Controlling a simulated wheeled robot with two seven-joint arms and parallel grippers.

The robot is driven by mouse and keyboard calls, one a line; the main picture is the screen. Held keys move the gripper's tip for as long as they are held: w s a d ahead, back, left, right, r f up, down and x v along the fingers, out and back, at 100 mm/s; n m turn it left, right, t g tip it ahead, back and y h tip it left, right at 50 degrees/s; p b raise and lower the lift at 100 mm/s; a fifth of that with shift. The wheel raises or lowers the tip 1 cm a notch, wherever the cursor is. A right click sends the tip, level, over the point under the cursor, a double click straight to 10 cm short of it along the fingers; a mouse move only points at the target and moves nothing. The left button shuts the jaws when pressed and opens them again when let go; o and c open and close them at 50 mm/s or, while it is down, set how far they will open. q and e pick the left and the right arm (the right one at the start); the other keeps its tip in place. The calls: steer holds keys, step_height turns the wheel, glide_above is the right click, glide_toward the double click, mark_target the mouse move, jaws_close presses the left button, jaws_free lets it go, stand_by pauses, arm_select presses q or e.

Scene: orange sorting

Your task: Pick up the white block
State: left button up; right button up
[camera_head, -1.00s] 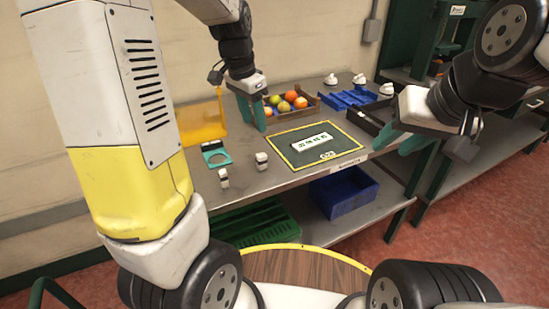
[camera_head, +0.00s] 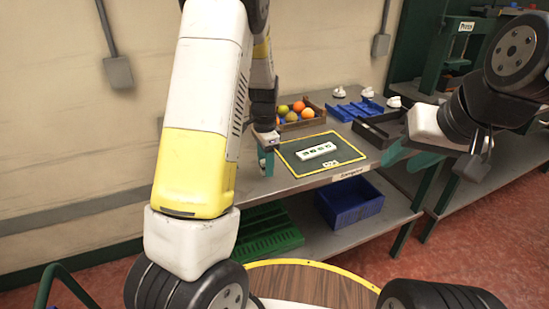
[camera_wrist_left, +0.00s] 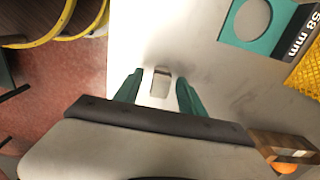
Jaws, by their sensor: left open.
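A small white block (camera_wrist_left: 160,86) with a dark edge stands on the grey table in the left wrist view. My left gripper (camera_wrist_left: 159,79) is open, with its green fingers on either side of the block; I cannot tell whether they touch it. In the head view my left gripper (camera_head: 266,161) is low at the table, left of the dark mat, and my arm hides the block. My right gripper (camera_head: 410,157) is open and empty above the right part of the table.
A yellow-edged dark mat (camera_head: 297,168) holds a white strip (camera_head: 316,151). Behind it are a fruit crate (camera_head: 318,119) and a blue tray (camera_head: 350,109). A teal gauge plate (camera_wrist_left: 232,28) lies beyond the block. A blue bin (camera_head: 350,208) sits on the lower shelf.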

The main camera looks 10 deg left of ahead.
arm_select(q)
steer(key=shift+f, duration=0.25)
jaws_close()
steer(key=shift+r, duration=0.1)
steer(key=shift+r, duration=0.6)
step_height(320, 180, up, 2)
steer(key=shift+w+r, duration=0.1)
steer(key=shift+r, duration=0.05)
steer(key=s+d+r, duration=0.1)
steer(key=s, duration=1.5)
steer(key=shift+d+r, duration=0.15)
steer(key=shift+d, duration=0.05)
